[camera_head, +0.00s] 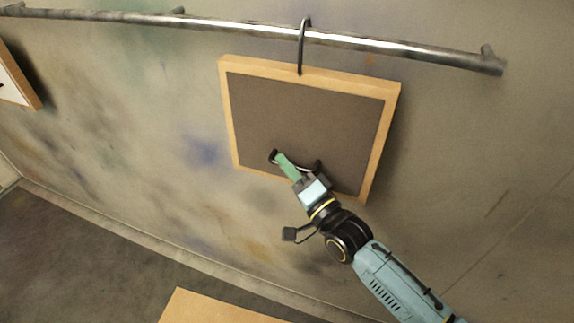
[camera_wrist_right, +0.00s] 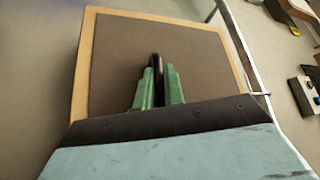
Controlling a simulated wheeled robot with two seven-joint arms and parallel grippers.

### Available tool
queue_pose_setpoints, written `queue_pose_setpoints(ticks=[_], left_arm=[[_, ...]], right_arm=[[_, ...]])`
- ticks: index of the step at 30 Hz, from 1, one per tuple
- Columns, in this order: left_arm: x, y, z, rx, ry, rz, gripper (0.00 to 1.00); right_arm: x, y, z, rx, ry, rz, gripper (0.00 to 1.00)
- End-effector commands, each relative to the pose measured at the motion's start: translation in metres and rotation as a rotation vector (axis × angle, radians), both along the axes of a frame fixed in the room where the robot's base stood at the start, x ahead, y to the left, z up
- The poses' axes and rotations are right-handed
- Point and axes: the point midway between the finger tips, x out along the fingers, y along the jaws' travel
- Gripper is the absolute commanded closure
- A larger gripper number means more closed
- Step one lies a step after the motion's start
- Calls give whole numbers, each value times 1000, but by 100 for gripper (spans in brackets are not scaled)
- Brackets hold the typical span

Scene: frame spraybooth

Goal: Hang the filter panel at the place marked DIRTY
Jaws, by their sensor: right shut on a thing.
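The filter panel (camera_head: 300,118), a dark grey-brown square in a light wood frame, is against the wall under a metal rail (camera_head: 410,50). A dark hook (camera_head: 301,48) at the panel's top edge loops over the rail. My right gripper (camera_head: 283,162) is shut on the black handle (camera_head: 271,156) low on the panel's face. In the right wrist view the green fingers (camera_wrist_right: 159,85) close around the dark handle, with the panel (camera_wrist_right: 115,50) behind them. No readable DIRTY mark shows in either view. My left gripper is out of view.
A wood-framed white piece (camera_head: 12,80) is cut off at the left edge; what it bears cannot be read. The stained wall (camera_head: 140,110) is bare between it and the panel. A light wooden surface (camera_head: 215,308) shows at the bottom.

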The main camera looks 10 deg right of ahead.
Motion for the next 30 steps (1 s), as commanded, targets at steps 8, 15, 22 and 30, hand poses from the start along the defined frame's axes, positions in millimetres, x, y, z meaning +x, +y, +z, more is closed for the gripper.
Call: queue_pose_setpoints(ticks=[8, 15, 22, 30], left_arm=[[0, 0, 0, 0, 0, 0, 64], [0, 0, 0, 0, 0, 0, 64], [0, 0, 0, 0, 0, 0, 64], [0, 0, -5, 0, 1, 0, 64]], right_arm=[[0, 0, 2, 1, -4, -1, 80], [0, 0, 1, 0, -2, 0, 64], [-4, -2, -3, -1, 4, 1, 64], [-45, -21, -15, -1, 5, 0, 64]])
